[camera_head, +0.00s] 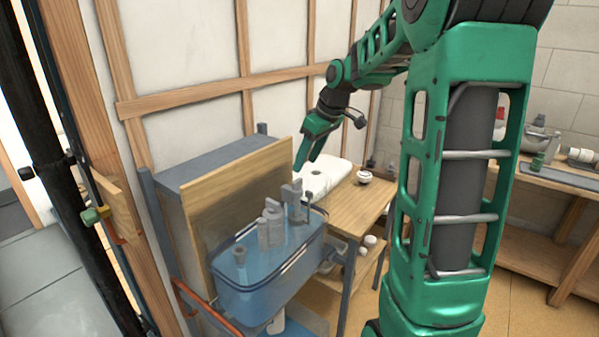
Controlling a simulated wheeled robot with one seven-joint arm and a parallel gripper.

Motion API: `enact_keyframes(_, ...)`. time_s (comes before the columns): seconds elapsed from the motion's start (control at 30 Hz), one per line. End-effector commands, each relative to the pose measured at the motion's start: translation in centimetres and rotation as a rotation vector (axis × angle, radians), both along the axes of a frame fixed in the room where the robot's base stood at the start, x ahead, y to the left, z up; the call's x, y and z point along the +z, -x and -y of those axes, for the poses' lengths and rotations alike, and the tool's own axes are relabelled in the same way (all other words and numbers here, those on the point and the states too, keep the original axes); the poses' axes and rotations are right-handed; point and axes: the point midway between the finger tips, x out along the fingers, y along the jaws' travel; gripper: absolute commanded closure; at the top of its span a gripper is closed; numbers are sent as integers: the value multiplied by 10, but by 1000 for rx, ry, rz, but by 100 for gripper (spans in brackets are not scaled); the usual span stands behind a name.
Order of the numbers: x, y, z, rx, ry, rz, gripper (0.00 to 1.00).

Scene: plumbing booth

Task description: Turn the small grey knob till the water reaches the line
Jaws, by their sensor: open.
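A translucent blue tank (255,296) stands against a wooden board at the lower middle. Several grey fittings rise in it: a tall one with a block-like top (294,203) at the back right, a bottle-shaped one (271,222) in the middle and a short one (239,256) at the left. I cannot tell which part is the small grey knob. A dark band runs round the tank near its top; I cannot tell whether it is the line, nor where the water stands. My green gripper (308,160) is open and points down, above and behind the tall fitting, apparently apart from it.
A wooden bench (350,207) with a white slab (328,172) and a small round white pot (364,176) adjoins the tank on the right. The wooden board (232,200) stands behind the tank. An orange pipe (205,308) runs at the lower left. My arm hides the right middle.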

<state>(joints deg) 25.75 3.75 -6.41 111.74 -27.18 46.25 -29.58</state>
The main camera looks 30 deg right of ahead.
Motion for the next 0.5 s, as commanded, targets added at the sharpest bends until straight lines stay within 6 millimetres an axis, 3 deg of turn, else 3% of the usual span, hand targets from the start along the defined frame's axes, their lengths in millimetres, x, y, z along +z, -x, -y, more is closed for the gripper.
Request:
enact_keyframes(0.2,23,8,3,0,1,0,48)
enact_keyframes(0.5,27,10,4,0,0,-1,48)
